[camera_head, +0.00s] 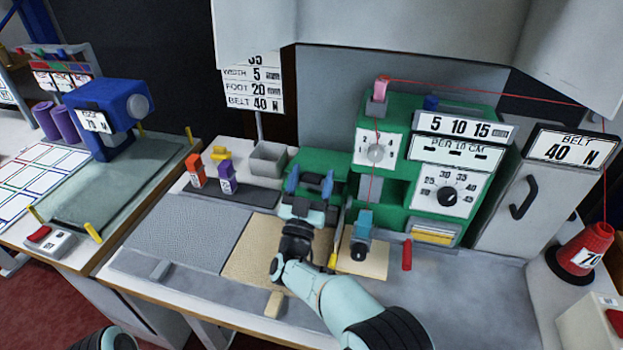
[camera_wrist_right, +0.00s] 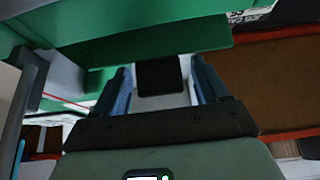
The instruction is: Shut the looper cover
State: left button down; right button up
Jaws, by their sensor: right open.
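The green sewing machine (camera_head: 398,195) stands at the back of the bench. A green cover-like part (camera_head: 318,160) lies at its left end; I take it for the looper cover, but cannot tell how far open it stands. My right gripper (camera_head: 310,183) is open in front of that part, its two blue fingers pointing at it. In the right wrist view, a dark block (camera_wrist_right: 160,75) shows between the open fingers (camera_wrist_right: 162,92), below a green panel (camera_wrist_right: 150,45). I cannot tell whether the fingers touch it. My left gripper is out of view.
A grey bin (camera_head: 267,158) and orange (camera_head: 195,170) and purple (camera_head: 227,178) blocks stand left of the machine. A teal part (camera_head: 362,228) and a red handle (camera_head: 407,255) are right of my right wrist. A red thread cone (camera_head: 583,250) stands far right. The bench's front right is clear.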

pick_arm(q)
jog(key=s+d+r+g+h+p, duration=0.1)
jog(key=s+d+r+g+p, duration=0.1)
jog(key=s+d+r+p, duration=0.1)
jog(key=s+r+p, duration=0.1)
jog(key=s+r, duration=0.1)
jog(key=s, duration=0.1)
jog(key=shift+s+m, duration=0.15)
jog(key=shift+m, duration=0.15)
pick_arm(e)
notch_tip(320, 180, up, 20)
